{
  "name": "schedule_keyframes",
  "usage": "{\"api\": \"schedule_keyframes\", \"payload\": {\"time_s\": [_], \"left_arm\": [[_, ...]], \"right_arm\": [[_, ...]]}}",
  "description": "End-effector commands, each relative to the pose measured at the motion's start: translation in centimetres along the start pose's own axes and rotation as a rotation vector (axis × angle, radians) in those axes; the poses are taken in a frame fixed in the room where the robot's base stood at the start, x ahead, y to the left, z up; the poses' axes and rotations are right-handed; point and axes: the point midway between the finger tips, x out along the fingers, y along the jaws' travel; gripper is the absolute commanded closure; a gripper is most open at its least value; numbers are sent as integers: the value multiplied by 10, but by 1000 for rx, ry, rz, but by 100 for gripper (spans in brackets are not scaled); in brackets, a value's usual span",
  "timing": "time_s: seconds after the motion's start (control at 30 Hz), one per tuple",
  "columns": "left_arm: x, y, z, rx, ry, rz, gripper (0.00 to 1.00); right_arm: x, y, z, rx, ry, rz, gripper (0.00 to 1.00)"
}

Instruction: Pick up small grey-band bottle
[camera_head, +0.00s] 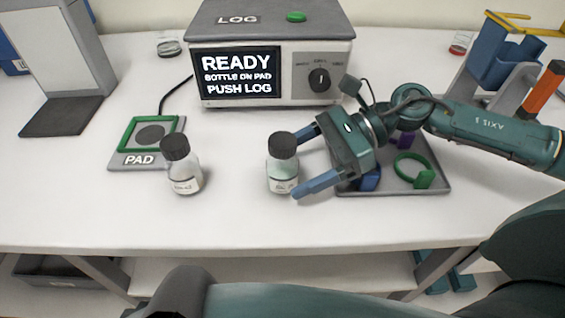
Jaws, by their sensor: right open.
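Two small clear bottles with dark caps and pale labels stand upright on the white table. One bottle (184,178) is at the left, in front of the pad. The other bottle (282,172), with a faint green tint, is nearer the middle. I cannot tell from the labels which one has the grey band. My right gripper (300,164) is open, with its blue fingers pointing left. The fingertips are at the right side of the middle bottle, and nothing is gripped. My left gripper is not in view.
A log machine (275,50) with a lit screen stands at the back. A green-framed pad (129,160) is at the left. A grey tray (436,188) with coloured parts lies under my right gripper. A blue holder (495,55) is at the back right. The front table strip is clear.

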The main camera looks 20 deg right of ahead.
Motion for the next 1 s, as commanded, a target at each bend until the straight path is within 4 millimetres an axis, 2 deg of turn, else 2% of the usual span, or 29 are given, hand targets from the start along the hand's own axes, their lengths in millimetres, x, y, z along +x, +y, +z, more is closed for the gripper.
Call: {"api": "schedule_keyframes", "payload": {"time_s": [0.2,0.3,0.57,1.0], "left_arm": [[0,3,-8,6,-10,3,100],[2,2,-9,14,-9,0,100],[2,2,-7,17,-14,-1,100],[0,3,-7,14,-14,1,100]], "right_arm": [[33,-1,3,-2,-3,4,24],[43,-2,2,-2,-2,2,24],[47,-2,0,0,0,0,24],[47,-1,0,0,0,0,59]]}}
